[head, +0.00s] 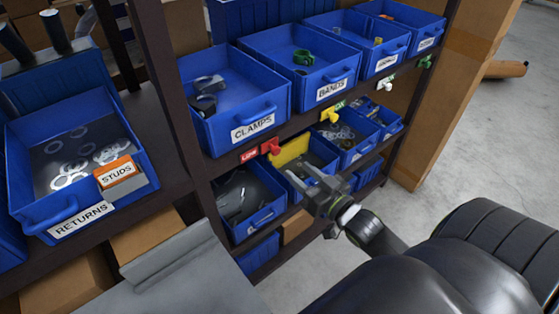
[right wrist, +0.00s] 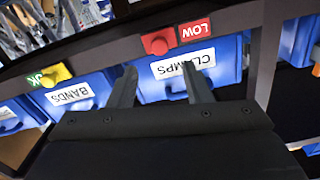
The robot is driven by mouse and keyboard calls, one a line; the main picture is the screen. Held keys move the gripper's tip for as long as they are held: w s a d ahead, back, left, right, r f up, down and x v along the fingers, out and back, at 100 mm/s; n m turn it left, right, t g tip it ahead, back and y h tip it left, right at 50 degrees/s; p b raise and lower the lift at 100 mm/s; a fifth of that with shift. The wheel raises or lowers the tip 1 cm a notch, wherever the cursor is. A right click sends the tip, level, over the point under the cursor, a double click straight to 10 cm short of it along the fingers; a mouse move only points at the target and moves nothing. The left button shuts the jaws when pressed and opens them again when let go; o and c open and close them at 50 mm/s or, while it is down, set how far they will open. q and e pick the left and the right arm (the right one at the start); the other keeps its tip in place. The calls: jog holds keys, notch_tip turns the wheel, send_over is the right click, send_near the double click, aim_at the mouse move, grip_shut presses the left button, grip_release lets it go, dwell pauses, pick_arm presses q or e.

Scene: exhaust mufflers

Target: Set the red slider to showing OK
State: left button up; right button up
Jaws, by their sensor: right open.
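The red slider (head: 270,146) sits on the shelf edge under the CLAMPS bin. A red LOW label (head: 249,155) shows at its left, and no green OK shows beside it. My right gripper (head: 300,172) is open, below and a little right of the slider, apart from it. In the right wrist view, which is upside down, the red slider (right wrist: 157,44) and LOW label (right wrist: 195,30) lie just beyond the gap between the open fingers (right wrist: 160,74). Nothing is held. My left gripper is not in view.
The CLAMPS bin (head: 273,101) and BANDS bin (head: 347,69) stand above the edge. A yellow slider (head: 330,114) beside a green OK label (head: 341,104) is to the right, then a white slider (head: 385,85) and a green one (head: 425,63). Lower bins sit close under my gripper.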

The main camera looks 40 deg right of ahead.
aim_at(278, 153)
jog(key=w, duration=0.8)
jog(key=shift+w+a+b, duration=0.35)
jog(key=shift+b, duration=0.05)
grip_shut()
